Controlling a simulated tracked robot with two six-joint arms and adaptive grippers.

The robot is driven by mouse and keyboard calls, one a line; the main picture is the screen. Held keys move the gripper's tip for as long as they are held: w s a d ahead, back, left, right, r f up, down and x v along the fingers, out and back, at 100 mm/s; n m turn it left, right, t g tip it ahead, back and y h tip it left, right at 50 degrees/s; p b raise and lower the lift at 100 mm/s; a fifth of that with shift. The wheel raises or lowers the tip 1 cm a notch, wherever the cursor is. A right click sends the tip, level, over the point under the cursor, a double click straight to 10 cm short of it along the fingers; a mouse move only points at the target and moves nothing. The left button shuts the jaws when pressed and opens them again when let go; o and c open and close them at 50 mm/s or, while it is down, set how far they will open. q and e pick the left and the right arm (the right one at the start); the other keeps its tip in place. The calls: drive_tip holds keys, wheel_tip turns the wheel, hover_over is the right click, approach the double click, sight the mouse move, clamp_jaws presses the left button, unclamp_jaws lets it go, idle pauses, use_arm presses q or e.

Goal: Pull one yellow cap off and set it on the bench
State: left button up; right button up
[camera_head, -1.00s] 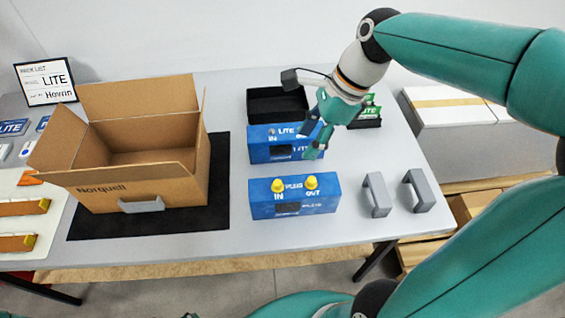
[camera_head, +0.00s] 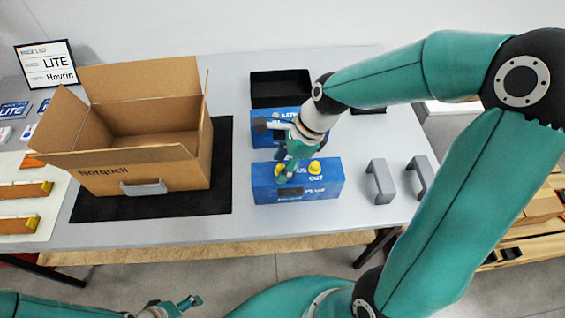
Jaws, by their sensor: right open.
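Two yellow caps sit on the front blue analyser box (camera_head: 325,187). The right-hand cap (camera_head: 315,168) shows clearly beside the "OUT" label. The left-hand cap (camera_head: 280,174) is partly covered by my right gripper (camera_head: 284,170), which is open and pointing down over it. I cannot tell whether the fingers touch the cap. A second blue box (camera_head: 262,130) stands behind, partly hidden by my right arm. At the bottom left, my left gripper (camera_head: 188,302) shows small and low in front of the bench (camera_head: 330,222); whether it is open is unclear.
An open cardboard box (camera_head: 140,170) stands on a black mat (camera_head: 222,190) to the left. A black tray (camera_head: 280,88) is at the back. Two grey handles (camera_head: 381,181) stand right of the analyser. Bare bench lies in front of it.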

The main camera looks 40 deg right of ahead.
sight(282, 166)
clamp_jaws()
drive_tip(key=c, duration=0.9)
unclamp_jaws()
clamp_jaws()
drive_tip(key=shift+r+p, duration=0.5)
drive_tip(key=shift+p, duration=0.05)
drive_tip(key=shift+r+p, duration=3.3)
drive_tip(key=shift+r, duration=0.1)
